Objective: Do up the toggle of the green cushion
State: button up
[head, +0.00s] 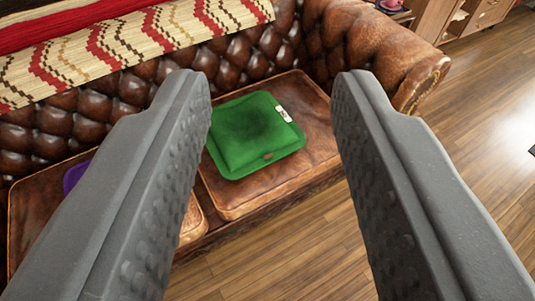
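The green cushion (252,132) lies flat on the right seat of a brown leather sofa. A small pale piece (284,114) sits at its right edge, and a small brown piece (268,156) sits at its near edge. I cannot tell at this size which of them is the toggle or whether it is done up. My gripper (272,85) is open and empty, its two grey fingers wide apart. The cushion shows between the fingers, farther off, and nothing touches it. The left finger comes close to covering the cushion's left edge in the picture.
The tufted sofa (315,185) has a rolled arm (385,55) at right and a patterned throw (130,50) over its back. A purple thing (74,177) shows partly behind the left finger. Wooden floor (300,250) lies clear in front. A wooden cabinet (480,18) stands at top right.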

aim_at(246, 129)
jog(key=i, duration=0.5)
jog(key=z, duration=0.1)
jog(key=k, duration=0.55)
jog(key=u, duration=0.45)
jog(key=i, duration=1.15)
jog(key=z, duration=0.55)
